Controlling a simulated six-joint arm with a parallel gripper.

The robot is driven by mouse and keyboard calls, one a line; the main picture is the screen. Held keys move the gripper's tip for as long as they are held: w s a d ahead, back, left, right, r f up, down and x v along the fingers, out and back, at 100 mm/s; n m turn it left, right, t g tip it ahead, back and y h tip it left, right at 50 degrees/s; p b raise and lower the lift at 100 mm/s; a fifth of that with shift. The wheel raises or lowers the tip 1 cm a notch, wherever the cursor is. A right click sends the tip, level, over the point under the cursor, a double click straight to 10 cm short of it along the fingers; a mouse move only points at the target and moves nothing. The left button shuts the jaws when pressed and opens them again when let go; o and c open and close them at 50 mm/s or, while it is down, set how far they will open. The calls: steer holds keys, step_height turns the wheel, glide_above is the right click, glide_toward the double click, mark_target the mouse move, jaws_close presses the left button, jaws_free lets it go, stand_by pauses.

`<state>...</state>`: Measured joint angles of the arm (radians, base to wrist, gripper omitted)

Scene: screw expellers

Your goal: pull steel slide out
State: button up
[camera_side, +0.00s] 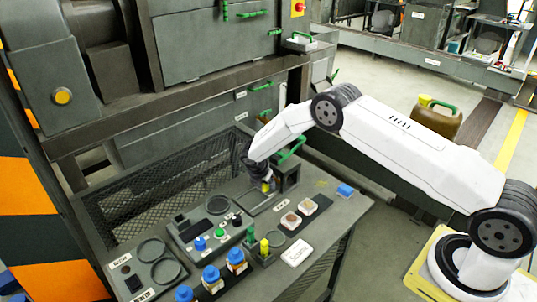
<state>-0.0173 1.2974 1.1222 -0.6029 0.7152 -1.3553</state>
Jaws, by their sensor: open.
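My gripper (266,186) points down over the back right part of the grey bench, beside a small dark upright block (288,176). Its jaws are open, but the fingers are small and dark here. A small yellow piece shows at the fingertips; I cannot tell whether they touch it. A flat grey strip (266,205) lies on the bench just below the gripper and runs toward the dark block. It may be the steel slide, but it is too small to be sure.
A mesh guard (160,185) stands along the back.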

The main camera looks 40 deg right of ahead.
steer(key=shift+d+f, duration=0.1)
steer(key=shift+f, duration=0.15)
steer(key=shift+c, duration=0.2)
jaws_close()
stand_by(1.2)
